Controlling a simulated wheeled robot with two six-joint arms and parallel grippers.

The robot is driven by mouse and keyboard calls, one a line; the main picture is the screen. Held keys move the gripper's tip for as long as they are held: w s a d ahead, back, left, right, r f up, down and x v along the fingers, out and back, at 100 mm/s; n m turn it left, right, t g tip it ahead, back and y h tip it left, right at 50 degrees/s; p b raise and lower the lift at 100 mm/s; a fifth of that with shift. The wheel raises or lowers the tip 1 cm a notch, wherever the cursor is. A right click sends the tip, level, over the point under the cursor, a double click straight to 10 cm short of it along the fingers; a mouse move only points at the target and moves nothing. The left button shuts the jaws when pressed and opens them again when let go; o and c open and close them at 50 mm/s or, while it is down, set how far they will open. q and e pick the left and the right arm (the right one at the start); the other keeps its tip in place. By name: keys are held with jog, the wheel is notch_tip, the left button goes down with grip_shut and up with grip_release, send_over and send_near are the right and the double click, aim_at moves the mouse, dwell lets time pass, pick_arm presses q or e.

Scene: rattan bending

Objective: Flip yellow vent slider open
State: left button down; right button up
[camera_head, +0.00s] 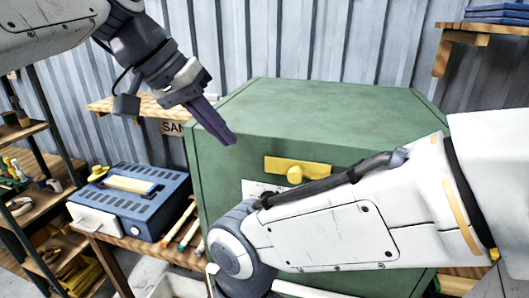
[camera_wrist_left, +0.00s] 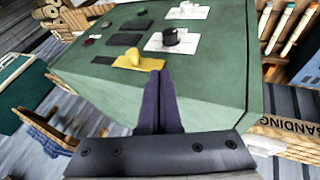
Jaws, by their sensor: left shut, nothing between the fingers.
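The yellow vent slider (camera_head: 297,168) is a flat strip with a rounded knob, on the upper front of the green cabinet (camera_head: 330,110). In the left wrist view the slider (camera_wrist_left: 140,61) lies just beyond my fingertips, with a short dark slot (camera_wrist_left: 103,60) beside it. My left gripper (camera_head: 231,139) is shut and empty, up and to the left of the slider in the head view. Its closed fingers also show in the left wrist view (camera_wrist_left: 158,76); whether they touch the slider I cannot tell. My right gripper is out of view.
My right arm crosses in front of the cabinet and hides much of its face. The wrist view shows a black knob (camera_wrist_left: 171,37) on a white plate and more dark slots (camera_wrist_left: 127,38). A blue slotted box (camera_head: 135,202) sits on a bench at left.

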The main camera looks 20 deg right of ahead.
aim_at(275, 165)
pick_arm(q)
jog(key=shift+w+r, duration=0.2)
jog(key=shift+r, duration=0.4)
jog(key=p+x, duration=0.2)
jog(key=x, duration=0.7)
jog(key=shift+d, duration=0.25)
jog(key=d, duration=0.1)
jog(key=s+d+f+p, duration=0.1)
jog(key=d, duration=0.1)
jog(key=shift+s+p, duration=0.3)
jog(key=shift+s, duration=0.05)
jog(key=shift+s+d+f, duration=0.2)
jog(key=shift+d, duration=0.15)
